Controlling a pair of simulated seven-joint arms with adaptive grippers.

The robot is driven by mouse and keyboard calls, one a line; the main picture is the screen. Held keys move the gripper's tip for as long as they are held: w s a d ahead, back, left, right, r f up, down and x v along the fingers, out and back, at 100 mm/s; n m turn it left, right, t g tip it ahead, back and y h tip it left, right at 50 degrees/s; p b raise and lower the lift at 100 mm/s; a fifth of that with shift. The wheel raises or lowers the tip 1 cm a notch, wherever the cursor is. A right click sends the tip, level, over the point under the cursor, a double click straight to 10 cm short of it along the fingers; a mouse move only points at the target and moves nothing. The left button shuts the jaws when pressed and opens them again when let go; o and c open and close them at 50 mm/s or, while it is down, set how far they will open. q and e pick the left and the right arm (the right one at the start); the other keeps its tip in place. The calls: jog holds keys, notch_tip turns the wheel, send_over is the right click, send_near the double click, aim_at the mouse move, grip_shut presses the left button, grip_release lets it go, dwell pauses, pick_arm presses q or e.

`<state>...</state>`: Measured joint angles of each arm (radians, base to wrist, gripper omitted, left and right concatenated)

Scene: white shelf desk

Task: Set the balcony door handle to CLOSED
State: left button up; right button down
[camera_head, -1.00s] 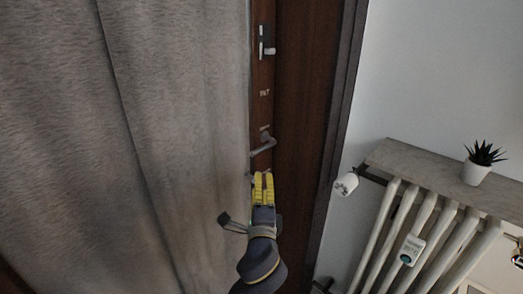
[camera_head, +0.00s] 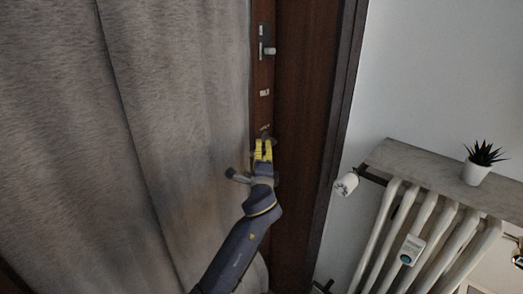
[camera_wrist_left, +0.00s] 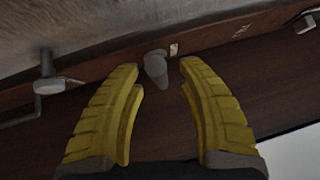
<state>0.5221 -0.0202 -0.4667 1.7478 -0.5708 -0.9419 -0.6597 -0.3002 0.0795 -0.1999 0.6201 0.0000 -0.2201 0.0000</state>
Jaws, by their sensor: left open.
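The balcony door handle (camera_wrist_left: 156,68) is a grey lever on the brown door frame. In the left wrist view it shows between the two yellow fingers, with its end toward the camera. In the head view my left gripper (camera_head: 263,150) covers most of it. The gripper is open, with a finger on each side of the handle; I cannot tell whether they touch it. A small pale label (camera_wrist_left: 174,49) sits beside the handle, and another label (camera_head: 264,92) is higher on the frame; neither reads clearly now. My right gripper is not in view.
An upper metal latch (camera_head: 266,48) is on the same frame. A grey curtain (camera_head: 170,120) hangs close on the left. A radiator (camera_head: 410,235) with a stone shelf (camera_head: 430,172) and potted plant (camera_head: 476,172) stands at the right. Another metal fitting (camera_wrist_left: 48,85) shows in the left wrist view.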

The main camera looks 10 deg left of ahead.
pick_arm(q)
jog(key=shift+w+r, duration=0.1)
jog(key=shift+w, duration=0.6)
grip_shut()
jog(key=shift+a, duration=0.1)
dwell(0.4)
